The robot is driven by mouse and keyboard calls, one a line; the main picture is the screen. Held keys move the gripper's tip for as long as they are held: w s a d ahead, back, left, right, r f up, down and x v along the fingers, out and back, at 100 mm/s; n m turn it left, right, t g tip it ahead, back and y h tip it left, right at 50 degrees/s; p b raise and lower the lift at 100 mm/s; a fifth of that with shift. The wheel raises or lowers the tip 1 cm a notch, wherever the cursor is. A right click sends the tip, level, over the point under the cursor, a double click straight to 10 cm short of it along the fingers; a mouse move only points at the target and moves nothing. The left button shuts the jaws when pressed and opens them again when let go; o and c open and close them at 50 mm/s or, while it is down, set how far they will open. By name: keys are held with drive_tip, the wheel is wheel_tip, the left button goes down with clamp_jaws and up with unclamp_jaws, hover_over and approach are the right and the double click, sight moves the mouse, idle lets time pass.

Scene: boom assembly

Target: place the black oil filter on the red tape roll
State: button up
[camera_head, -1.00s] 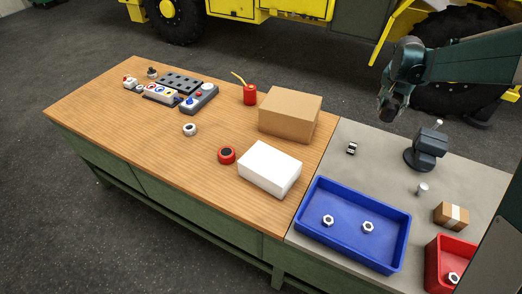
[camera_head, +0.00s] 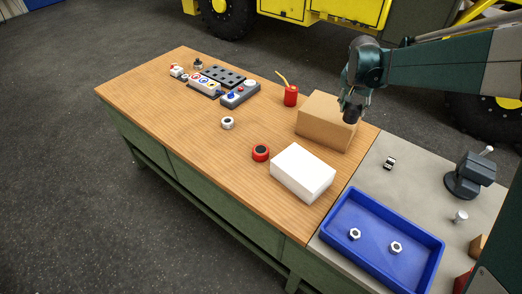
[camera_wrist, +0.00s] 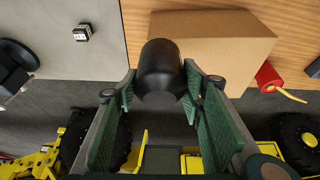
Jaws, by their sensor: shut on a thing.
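My gripper (camera_head: 356,100) is shut on the black oil filter (camera_wrist: 160,70), a dark cylinder held between the two green fingers in the wrist view. In the head view the filter (camera_head: 351,114) shows below the fingers, in front of the right part of the cardboard box and apart from the table top. The red tape roll (camera_head: 260,153) lies flat on the wooden table, left of the white box and well to the left of my gripper. Its centre looks dark. The roll does not show in the wrist view.
A cardboard box (camera_head: 322,128) and a white box (camera_head: 302,173) stand between my gripper and the roll's side. A red oil can (camera_head: 291,96), a white roll (camera_head: 227,123) and control panels (camera_head: 240,94) are farther left. A blue tray (camera_head: 372,262) and a vise (camera_head: 469,175) are at right.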

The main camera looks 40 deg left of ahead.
drive_tip(key=s+a+n, duration=0.2)
drive_tip(key=s+a, duration=0.8)
drive_tip(key=a, duration=0.4)
drive_tip(key=n+y, duration=0.2)
hover_over(261, 149)
drive_tip(key=shift+f+b, duration=0.3)
drive_tip(key=shift+f, duration=2.2)
drive_tip(key=shift+f, duration=0.1)
wheel_tip(261, 149, down, 6)
drive_tip(key=shift+b, duration=0.35)
drive_tip(key=shift+f, duration=1.95)
drive_tip(key=shift+f+b, duration=0.15)
drive_tip(key=shift+b, duration=0.2)
